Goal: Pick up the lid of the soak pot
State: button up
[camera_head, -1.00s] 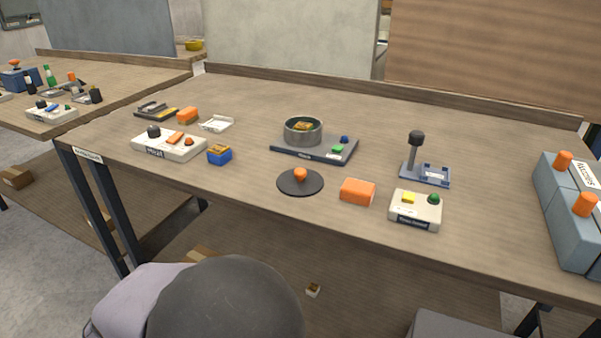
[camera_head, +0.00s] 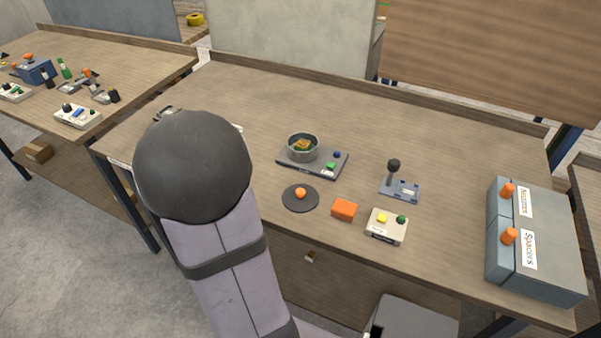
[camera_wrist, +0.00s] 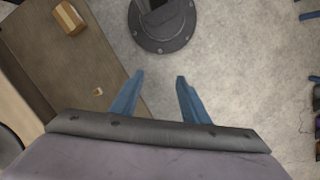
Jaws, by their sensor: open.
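The lid (camera_head: 300,198) is a dark round disc with an orange knob (camera_head: 300,193). It lies flat on the table in front of the soak pot in the head view. The soak pot (camera_head: 303,148) is a grey open pot standing on a dark base unit, with something yellow-orange inside. My gripper (camera_wrist: 155,90) shows in the wrist view with two blue fingers spread apart and nothing between them. It points at the floor, away from the lid. In the head view my arm hides the table's left part, and the gripper is not visible.
An orange block (camera_head: 344,210) and a control box (camera_head: 387,226) with yellow and green buttons sit right of the lid. A stand with a black knob (camera_head: 394,166) is behind them. Grey drawers (camera_head: 540,240) stand at the right end. The table's back is clear.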

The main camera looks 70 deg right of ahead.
aim_at(300, 191)
jog(key=d+r+n+p, duration=0.1)
jog(key=d+r+p, duration=0.2)
jog(key=d+r, duration=0.1)
jog(key=s+d+r+n+h+p, duration=0.1)
jog(key=d+r+p, duration=0.2)
jog(key=d, duration=0.4)
jog(key=s+d+r+n+g+h+p, duration=0.1)
jog(key=d+r+p, duration=0.3)
jog(key=d, duration=0.2)
jog(key=shift+s+r+n, duration=0.15)
jog(key=shift+r+n, duration=0.15)
jog(key=shift+n, duration=0.1)
jog(key=d+r+n+h, duration=0.2)
jog(key=d+n, duration=0.4)
jog(key=n, duration=0.6)
jog(key=shift+w+d+r, duration=0.35)
jog(key=shift+w+r, duration=0.05)
jog(key=shift+r, duration=0.3)
jog(key=shift+p+x, duration=0.8)
jog(key=shift+x, duration=2.85)
jog(key=shift+s+a, duration=0.1)
jog(key=shift+s, duration=0.1)
grip_shut()
